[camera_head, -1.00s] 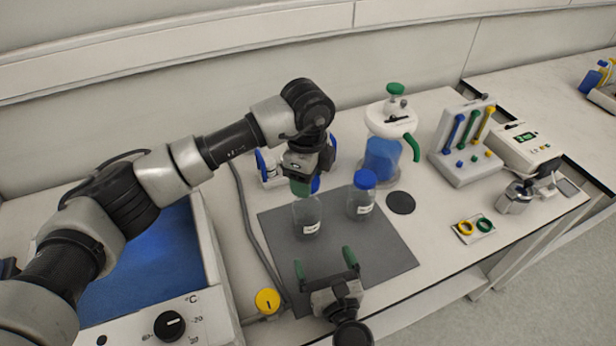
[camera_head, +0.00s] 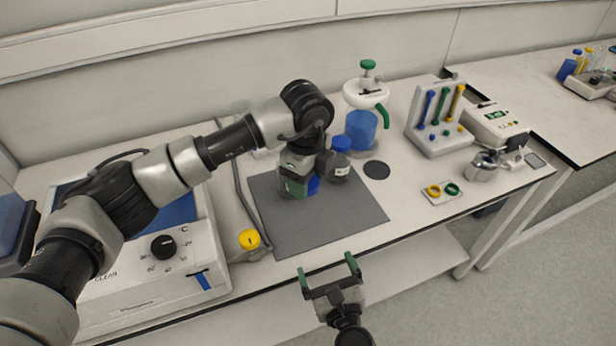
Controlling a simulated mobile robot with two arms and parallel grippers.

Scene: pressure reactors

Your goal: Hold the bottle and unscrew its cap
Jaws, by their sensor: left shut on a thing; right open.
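A clear bottle with a blue cap and white label (camera_head: 341,164) stands upright on the dark grey mat (camera_head: 325,222). My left gripper (camera_head: 304,187) points down over the mat, left of this bottle. It is shut on a blue thing (camera_head: 314,185) that looks like a bottle cap. Another clear bottle (camera_head: 284,181) is mostly hidden by this gripper; I cannot tell whether the blue thing still sits on it. My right gripper (camera_head: 328,272) is open and empty, beyond the table's front edge, its green fingertips apart.
A white bath with a dial (camera_head: 162,246) and a yellow-topped valve (camera_head: 250,240) stand left of the mat. A blue-filled vessel (camera_head: 361,128), black disc (camera_head: 377,170), tube rack (camera_head: 437,120), yellow and green rings (camera_head: 442,191) and metal vessel (camera_head: 484,166) stand right. The front mat is clear.

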